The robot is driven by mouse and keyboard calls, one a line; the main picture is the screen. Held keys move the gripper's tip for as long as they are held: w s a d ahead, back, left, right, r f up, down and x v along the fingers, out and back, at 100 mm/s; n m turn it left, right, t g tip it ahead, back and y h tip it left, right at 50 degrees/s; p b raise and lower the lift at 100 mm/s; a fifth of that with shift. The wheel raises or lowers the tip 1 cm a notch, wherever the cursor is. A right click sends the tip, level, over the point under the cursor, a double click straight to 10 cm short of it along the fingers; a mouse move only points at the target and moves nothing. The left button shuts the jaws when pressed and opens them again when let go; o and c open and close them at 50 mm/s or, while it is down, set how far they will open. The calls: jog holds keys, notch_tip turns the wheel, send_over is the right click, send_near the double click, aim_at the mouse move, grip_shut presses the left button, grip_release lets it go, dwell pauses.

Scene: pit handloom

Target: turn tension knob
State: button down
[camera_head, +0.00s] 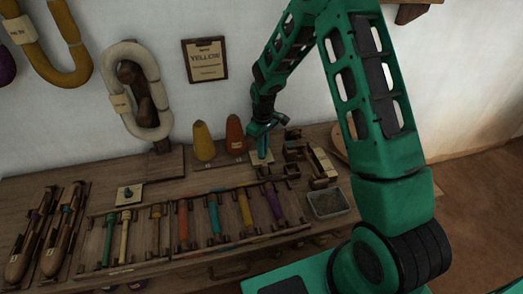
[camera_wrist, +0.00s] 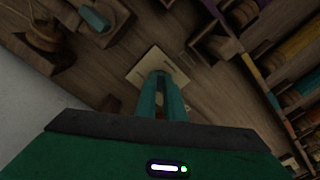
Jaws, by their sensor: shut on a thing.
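My gripper (camera_head: 262,155) is at the back of the wooden bench, pointing down onto a small pale square plate (camera_head: 263,161). In the wrist view the two teal fingers (camera_wrist: 161,80) are close together over the same plate (camera_wrist: 147,68). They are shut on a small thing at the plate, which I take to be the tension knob. The fingers hide nearly all of it, so its shape and turn angle cannot be seen. A second pale plate with a dark knob-like piece (camera_head: 127,193) sits further left on the bench, away from my gripper.
A yellow cone (camera_head: 203,142) and an orange cone (camera_head: 236,136) stand left of my gripper. Wooden blocks (camera_head: 318,165) and a grey tray (camera_head: 328,203) lie to the right. Racks of coloured bobbins (camera_head: 213,213) fill the front.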

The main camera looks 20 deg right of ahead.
jog(key=n, duration=0.4)
jog(key=shift+w+d+n, duration=0.1)
jog(key=shift+w+n, duration=0.05)
jog(key=shift+n, duration=0.15)
jog(key=shift+r, duration=0.1)
dwell(0.4)
jog(key=c, duration=1.9)
grip_release()
jog(key=shift+o, duration=0.2)
notch_tip(320, 180, up, 11)
jog(key=shift+f, duration=0.2)
jog(key=shift+d, duration=0.1)
